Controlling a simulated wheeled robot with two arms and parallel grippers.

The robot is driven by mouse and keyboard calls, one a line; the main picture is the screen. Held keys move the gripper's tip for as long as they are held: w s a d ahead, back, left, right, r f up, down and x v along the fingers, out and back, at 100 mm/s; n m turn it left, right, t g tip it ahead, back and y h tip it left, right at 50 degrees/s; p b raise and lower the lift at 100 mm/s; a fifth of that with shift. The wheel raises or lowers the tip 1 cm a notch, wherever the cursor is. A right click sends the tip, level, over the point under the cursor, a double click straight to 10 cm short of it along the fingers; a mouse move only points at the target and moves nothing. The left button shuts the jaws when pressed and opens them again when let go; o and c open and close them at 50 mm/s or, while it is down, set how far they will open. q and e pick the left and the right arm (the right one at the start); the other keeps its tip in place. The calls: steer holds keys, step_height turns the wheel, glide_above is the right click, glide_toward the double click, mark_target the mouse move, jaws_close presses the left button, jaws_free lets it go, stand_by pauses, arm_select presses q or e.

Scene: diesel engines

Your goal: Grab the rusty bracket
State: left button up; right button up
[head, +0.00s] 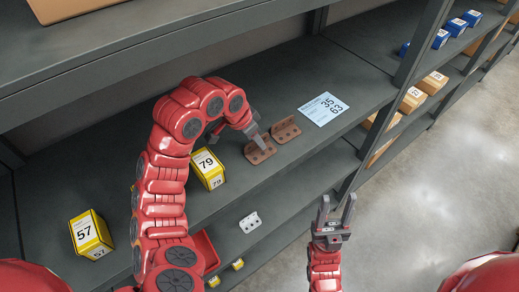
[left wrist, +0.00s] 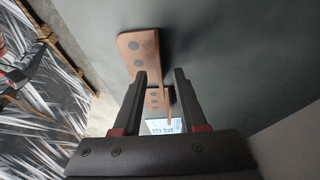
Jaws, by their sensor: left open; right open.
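Two rusty brown L-shaped brackets with holes lie side by side on the grey shelf: one nearer the yellow boxes (head: 262,155), the other just right of it (head: 287,131). My left gripper (head: 256,137) reaches down at the nearer bracket. In the left wrist view, my open left gripper (left wrist: 160,73) has one rusty bracket (left wrist: 140,48) ahead of its fingertips. The other bracket (left wrist: 156,98) shows between the fingers, partly hidden; I cannot tell whether anything touches. My right gripper (head: 335,212) is open and empty, pointing up in front of the shelf.
A paper label (head: 324,108) lies right of the brackets. Yellow boxes marked 79 (head: 208,168) and 57 (head: 90,235) stand to the left. A pale perforated bracket (head: 250,222) lies on the lower shelf. An upper shelf (head: 150,55) overhangs behind; concrete floor (head: 440,190) is clear at right.

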arm_select(q)
steer(key=shift+w+d+f, duration=0.15)
steer(key=shift+w+f, duration=0.1)
steer(key=shift+f, duration=0.25)
steer(key=shift+r, duration=0.1)
steer(key=shift+s, duration=0.1)
steer(key=shift+c, duration=1)
jaws_close()
